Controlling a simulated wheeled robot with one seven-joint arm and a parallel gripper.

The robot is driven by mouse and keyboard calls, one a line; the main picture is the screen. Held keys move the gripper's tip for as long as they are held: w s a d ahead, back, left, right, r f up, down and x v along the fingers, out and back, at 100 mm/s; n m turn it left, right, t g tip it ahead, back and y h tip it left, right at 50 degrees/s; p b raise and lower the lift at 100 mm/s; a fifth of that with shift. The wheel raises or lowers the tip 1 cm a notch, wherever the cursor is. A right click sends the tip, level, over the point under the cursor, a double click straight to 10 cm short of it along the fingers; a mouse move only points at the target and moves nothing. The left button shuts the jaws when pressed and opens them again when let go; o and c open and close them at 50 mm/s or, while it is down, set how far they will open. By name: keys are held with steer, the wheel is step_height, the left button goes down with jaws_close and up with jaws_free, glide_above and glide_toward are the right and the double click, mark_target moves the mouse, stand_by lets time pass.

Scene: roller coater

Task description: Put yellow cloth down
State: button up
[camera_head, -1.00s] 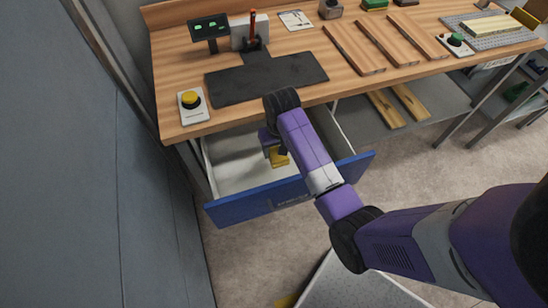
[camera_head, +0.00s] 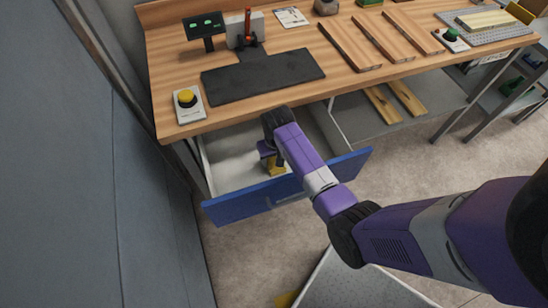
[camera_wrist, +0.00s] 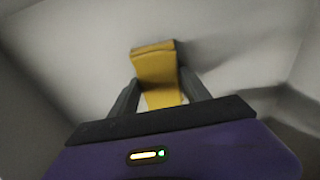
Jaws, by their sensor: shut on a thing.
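The yellow cloth (camera_wrist: 155,68) is a folded yellow piece between the two dark fingers of my gripper (camera_wrist: 158,92) in the wrist view. My gripper is shut on it. In the head view the cloth (camera_head: 276,168) shows as a small yellow patch inside the open drawer (camera_head: 228,172), below my purple gripper (camera_head: 268,152). The drawer has pale inner walls and a blue front. I cannot tell whether the cloth touches the drawer's floor. My arm hides part of the drawer.
The wooden workbench (camera_head: 170,62) is above the drawer, with a black mat (camera_head: 262,78), a yellow button box (camera_head: 188,104) and several wooden boards (camera_head: 385,38). A grey panel (camera_head: 90,190) stands close on the left. The drawer's left part looks empty.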

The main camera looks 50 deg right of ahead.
steer(key=o, duration=1.3)
step_height(320, 180, up, 12)
steer(key=s, duration=0.1)
steer(key=shift+a+p, duration=0.3)
steer(key=shift+a, duration=0.1)
steer(key=shift+s+r, duration=0.1)
